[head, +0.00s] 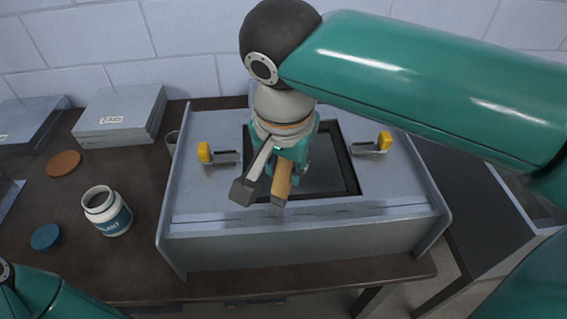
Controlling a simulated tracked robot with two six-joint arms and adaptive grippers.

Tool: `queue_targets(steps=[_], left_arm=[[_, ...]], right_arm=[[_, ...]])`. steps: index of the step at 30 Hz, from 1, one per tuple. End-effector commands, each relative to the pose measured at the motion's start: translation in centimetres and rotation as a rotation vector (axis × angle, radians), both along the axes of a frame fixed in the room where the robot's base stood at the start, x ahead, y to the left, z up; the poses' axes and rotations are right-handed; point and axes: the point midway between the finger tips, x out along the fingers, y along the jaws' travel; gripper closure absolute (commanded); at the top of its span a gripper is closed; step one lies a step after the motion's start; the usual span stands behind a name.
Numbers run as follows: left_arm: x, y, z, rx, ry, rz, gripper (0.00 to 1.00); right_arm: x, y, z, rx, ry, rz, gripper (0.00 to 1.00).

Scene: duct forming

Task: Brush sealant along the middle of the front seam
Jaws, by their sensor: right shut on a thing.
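A grey sheet-metal duct piece (290,244) stands on the brown bench, with raised end flanges and a dark rectangular opening in its top. The front seam (300,214) runs along its front edge as a thin line. My right gripper (262,196) is above the seam, left of its middle, and is shut on a brush with a wooden handle (282,177). The brush's bristles are hard to make out behind the fingers. An open white jar of sealant (108,212) with a blue label stands left of the duct. My left gripper is out of view.
Clamps with yellow grips stand on the duct top at left (204,152) and right (385,141). A blue lid (46,237) and a brown disc (63,163) lie near the jar. Grey boxes (120,118) stand at the back left.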

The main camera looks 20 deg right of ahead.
Motion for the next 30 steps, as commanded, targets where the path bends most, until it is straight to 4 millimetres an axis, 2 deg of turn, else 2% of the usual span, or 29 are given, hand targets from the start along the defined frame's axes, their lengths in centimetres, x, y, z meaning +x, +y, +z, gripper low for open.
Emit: queue_targets(steps=[17,30], left_arm=[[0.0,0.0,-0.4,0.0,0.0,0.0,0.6],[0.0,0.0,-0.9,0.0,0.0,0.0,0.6]], right_arm=[[-0.1,-0.2,-0.5,0.0,0.0,-0.002,1.0],[-1.0,-2.9,-0.3,0.002,-0.001,-0.004,1.0]])
